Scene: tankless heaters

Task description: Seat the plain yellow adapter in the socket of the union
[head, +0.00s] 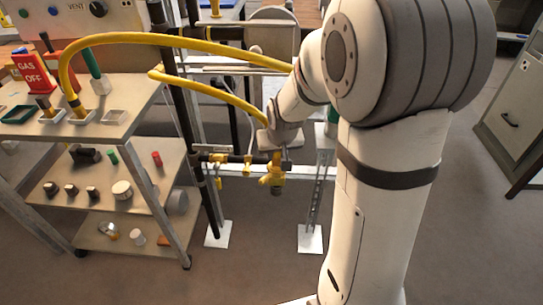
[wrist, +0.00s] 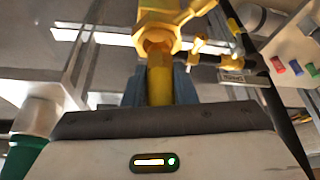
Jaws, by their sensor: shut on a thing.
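In the wrist view my gripper (wrist: 159,84) is shut on the plain yellow adapter (wrist: 159,76), with one blue-grey finger on each side. The adapter's far end meets the opening of the brass-yellow union (wrist: 158,22); how deep it sits inside cannot be told. The two look roughly in line. In the head view the union (head: 272,174) hangs on the pipework just below my gripper (head: 279,151). The adapter is not clearly visible there, and my wrist covers part of that area.
A pipe run with a small yellow valve (wrist: 198,46) extends right of the union. A green-and-white post (wrist: 38,118) stands close at left in the wrist view. Yellow hoses (head: 190,44) arch above the pipework. A shelf cart (head: 122,118) with loose fittings stands left.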

